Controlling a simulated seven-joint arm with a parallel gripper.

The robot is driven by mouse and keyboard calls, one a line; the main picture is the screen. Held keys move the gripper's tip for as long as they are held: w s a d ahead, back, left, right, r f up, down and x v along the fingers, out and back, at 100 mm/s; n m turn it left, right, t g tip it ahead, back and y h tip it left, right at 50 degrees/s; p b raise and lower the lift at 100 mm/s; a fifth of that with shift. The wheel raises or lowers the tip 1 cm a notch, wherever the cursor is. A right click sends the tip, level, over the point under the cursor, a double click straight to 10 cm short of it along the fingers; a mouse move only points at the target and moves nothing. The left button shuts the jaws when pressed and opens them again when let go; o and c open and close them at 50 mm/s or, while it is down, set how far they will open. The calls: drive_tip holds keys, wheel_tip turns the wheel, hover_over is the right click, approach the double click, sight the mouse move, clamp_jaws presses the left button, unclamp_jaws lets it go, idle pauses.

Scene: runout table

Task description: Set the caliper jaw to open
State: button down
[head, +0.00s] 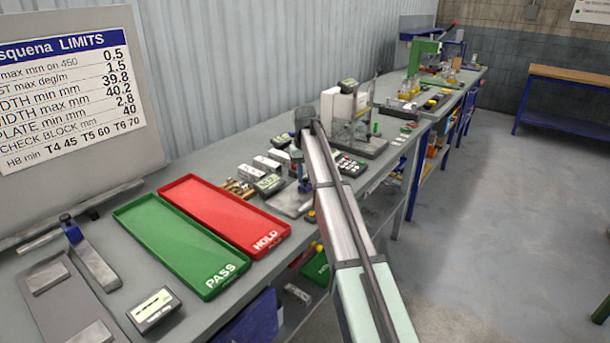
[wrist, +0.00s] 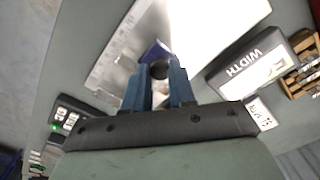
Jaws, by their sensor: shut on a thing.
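The caliper is most likely the bright metal fixture (wrist: 118,62) under my gripper in the wrist view, with a blue-purple part (wrist: 155,50) just beyond the fingertips. It also shows in the head view as a grey metal plate (head: 288,204). My gripper (wrist: 160,78) has its blue fingers close together around a small dark round knob (wrist: 160,69), which I take to be on the caliper jaw. In the head view my gripper (head: 305,186) is small and low over the fixture. The fingers hide much of the jaw, so its opening cannot be read.
A display box marked WIDTH (wrist: 250,68) stands beside the fixture. The red HOLD tray (head: 222,216) and green PASS tray (head: 180,245) lie to the left. A keypad device (head: 349,166) is behind to the right. Another blue-clamped fixture (head: 90,250) stands at the far left.

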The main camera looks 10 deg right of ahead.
drive_tip(key=shift+s, duration=0.1)
drive_tip(key=s+a, duration=0.3)
drive_tip(key=c, duration=0.9)
unclamp_jaws()
drive_tip(key=shift+w+d, duration=0.1)
drive_tip(key=shift+w, duration=0.05)
drive_tip(key=shift+c, duration=0.2)
wheel_tip(320, 180, up, 14)
drive_tip(key=shift+f, duration=0.1)
